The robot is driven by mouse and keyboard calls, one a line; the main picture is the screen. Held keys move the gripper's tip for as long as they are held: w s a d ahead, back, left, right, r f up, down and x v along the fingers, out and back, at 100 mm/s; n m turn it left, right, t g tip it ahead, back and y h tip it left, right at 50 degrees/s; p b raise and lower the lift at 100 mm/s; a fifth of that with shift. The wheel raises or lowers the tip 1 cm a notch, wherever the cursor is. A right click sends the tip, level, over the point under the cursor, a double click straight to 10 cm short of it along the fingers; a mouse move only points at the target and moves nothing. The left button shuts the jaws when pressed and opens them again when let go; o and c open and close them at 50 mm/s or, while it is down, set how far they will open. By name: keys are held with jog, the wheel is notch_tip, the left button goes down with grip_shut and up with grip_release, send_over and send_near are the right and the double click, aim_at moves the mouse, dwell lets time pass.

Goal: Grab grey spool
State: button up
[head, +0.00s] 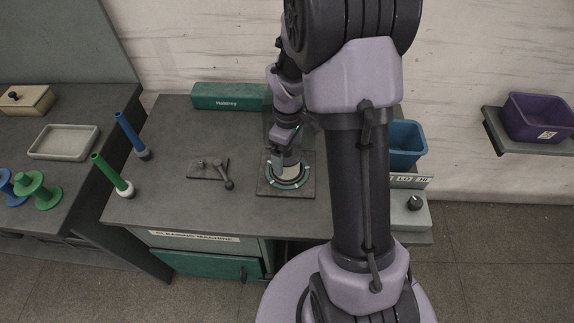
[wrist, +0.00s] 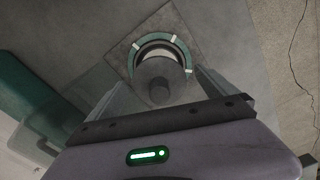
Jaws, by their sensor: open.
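The grey spool (wrist: 158,78) stands on a round seat with a green ring (wrist: 181,47) that has white marks, set on a square plate. In the wrist view it lies between the two fingers of my gripper (wrist: 157,85), which are apart with visible space on either side. In the head view my gripper (head: 287,156) points down over the ring (head: 304,180), and a pale part of the spool (head: 291,171) shows just below it. Whether a finger touches the spool I cannot tell.
A lever on a small plate (head: 208,168) is left of the ring. A green box (head: 228,96) lies at the back, and a blue bin (head: 404,143) is at the right.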

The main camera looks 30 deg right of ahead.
aim_at(287, 158)
jog(key=f, duration=0.1)
jog(key=f+b, duration=0.1)
jog(key=f, duration=0.1)
jog(key=shift+w+f, duration=0.2)
jog(key=shift+f, duration=0.1)
jog(key=shift+r, duration=0.2)
jog(key=c, duration=1.5)
